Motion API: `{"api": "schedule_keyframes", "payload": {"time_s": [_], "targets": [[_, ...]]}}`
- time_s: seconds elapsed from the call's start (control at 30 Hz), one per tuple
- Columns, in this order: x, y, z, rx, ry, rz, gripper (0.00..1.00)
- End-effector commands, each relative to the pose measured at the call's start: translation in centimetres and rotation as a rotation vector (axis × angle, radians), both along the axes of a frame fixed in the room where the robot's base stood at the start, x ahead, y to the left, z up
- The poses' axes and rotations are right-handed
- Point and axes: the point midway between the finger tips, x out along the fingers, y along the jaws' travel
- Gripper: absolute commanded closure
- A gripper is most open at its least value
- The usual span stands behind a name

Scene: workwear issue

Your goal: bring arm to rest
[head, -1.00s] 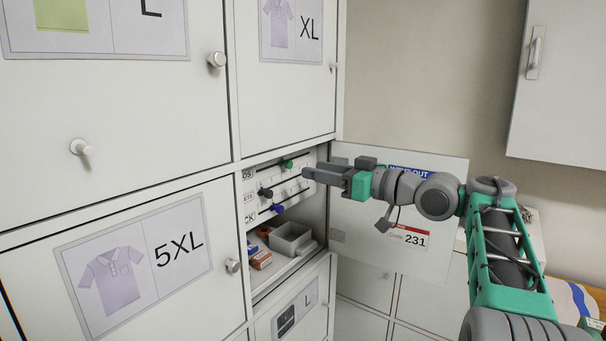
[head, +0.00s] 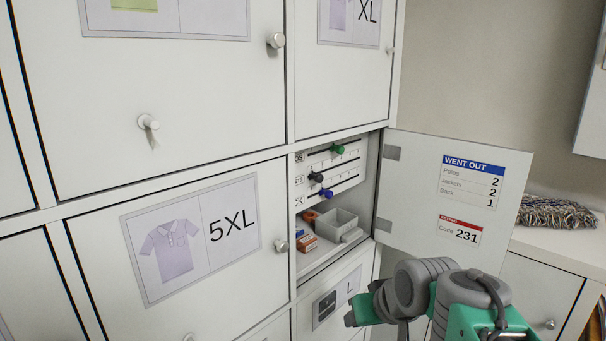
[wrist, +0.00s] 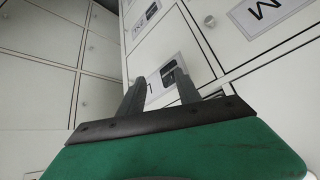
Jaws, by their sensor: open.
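My gripper (wrist: 158,88) shows in the wrist view with two dark fingers apart and nothing between them. It faces white locker doors, with a door label marked L (wrist: 160,82) behind the fingers. In the head view my arm is folded low at the bottom right, in front of the lower part of the open locker door (head: 450,150). The fingertips are not clearly seen in the head view. The open compartment holds a panel with green (head: 337,149), black (head: 316,177) and blue (head: 326,193) slider knobs.
A grey bin (head: 338,226) and small orange boxes (head: 307,242) sit inside the compartment. Closed doors with knobs fill the left, one marked 5XL (head: 190,240). The open door carries a WENT OUT label (head: 473,180). A knitted bundle (head: 553,214) lies on a white counter at right.

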Motion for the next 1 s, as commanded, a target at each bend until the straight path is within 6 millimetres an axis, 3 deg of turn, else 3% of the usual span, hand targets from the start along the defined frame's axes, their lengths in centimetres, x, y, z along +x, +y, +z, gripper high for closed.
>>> {"api": "schedule_keyframes", "payload": {"time_s": [0.03,0.13,0.2,0.3,1.0], "targets": [[-3.1,-0.2,-2.3,-0.028,0.071,-0.029,0.60],[-8.2,-1.5,-6.1,-0.077,0.200,-0.096,0.60],[-10.6,-2.1,-7.6,-0.099,0.255,-0.129,0.60],[-12.2,-2.5,-8.7,-0.114,0.293,-0.152,0.60],[-12.2,-2.6,-8.8,-0.114,0.295,-0.155,0.60]]}}
